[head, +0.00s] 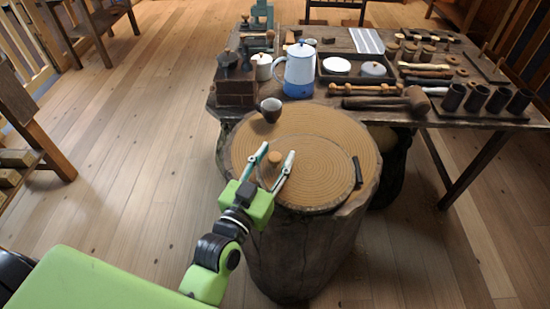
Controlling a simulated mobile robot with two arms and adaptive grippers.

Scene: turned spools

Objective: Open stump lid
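The stump (300,255) stands upright in front of the table, with bark sides and a pale ringed top. Its round lid (322,172) lies flat over the near left part of the top and has a small wooden knob (274,158). A short dark bar (357,172) sits at the lid's right edge. My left gripper (277,152) is open, with its two fingers on either side of the knob. Small gaps seem to show between the fingers and the knob. My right gripper is not in view.
Open wooden floor (130,150) lies to the left.

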